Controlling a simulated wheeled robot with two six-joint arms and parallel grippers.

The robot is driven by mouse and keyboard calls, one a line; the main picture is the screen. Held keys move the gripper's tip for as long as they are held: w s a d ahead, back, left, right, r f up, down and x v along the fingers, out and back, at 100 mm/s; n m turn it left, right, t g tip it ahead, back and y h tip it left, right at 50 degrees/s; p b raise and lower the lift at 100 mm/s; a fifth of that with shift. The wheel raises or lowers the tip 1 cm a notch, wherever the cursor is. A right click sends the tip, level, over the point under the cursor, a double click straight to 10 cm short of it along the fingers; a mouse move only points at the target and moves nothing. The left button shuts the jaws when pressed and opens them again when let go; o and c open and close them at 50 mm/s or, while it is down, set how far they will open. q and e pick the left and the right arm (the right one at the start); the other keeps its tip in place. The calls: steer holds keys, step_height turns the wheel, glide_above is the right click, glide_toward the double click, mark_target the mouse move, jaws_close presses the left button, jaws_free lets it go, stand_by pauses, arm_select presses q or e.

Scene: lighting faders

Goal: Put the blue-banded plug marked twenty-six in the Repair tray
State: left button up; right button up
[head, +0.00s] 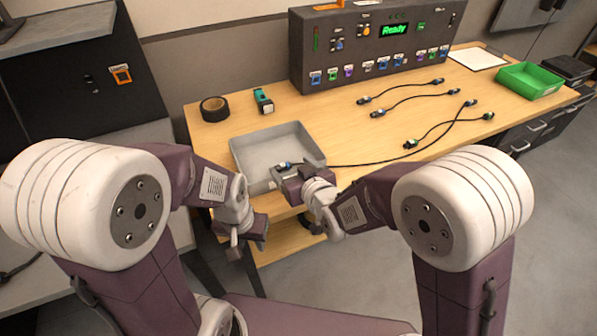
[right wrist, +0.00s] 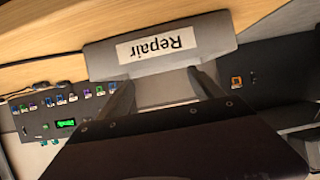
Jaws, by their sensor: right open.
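The grey Repair tray (head: 256,141) sits at the front left of the wooden table. Its white "Repair" label (right wrist: 157,45) shows upside down in the right wrist view. A dark plug with a blue part (head: 285,164) is at the tray's front, close to my right gripper (head: 284,178); its number is too small to read. A black cable (head: 375,164) runs from there over the tray's right side. My right gripper is open; its spread fingers also show in the right wrist view (right wrist: 160,80). My left gripper (head: 248,246) hangs in front of the table; its jaw opening is unclear.
Several other cables with plugs (head: 408,97) lie right of the tray. A dark fader console (head: 365,50) with a green "Ready" display stands at the back. Black tape (head: 214,109) and a green-black device (head: 263,101) lie behind the tray. A green tray (head: 528,80) is far right.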

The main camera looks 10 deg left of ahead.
steer(key=v, duration=0.4)
steer(key=shift+s+d+r, duration=0.1)
steer(key=shift+d+r, duration=0.05)
steer(key=s+d+f+m+g+h, duration=0.1)
steer(key=d+f+m+g+h, duration=0.2)
steer(key=d, duration=0.5)
steer(key=s+d+f+m+g+h, duration=0.1)
steer(key=d+f+h, duration=0.1)
steer(key=d+f, duration=0.4)
steer(key=s+d+f+m+g+h, duration=0.2)
steer(key=s+d+g, duration=0.4)
steer(key=s+d, duration=0.5)
steer(key=shift+s+d+m, duration=0.3)
steer(key=shift+d+m, duration=0.1)
steer(key=shift+m, duration=0.1)
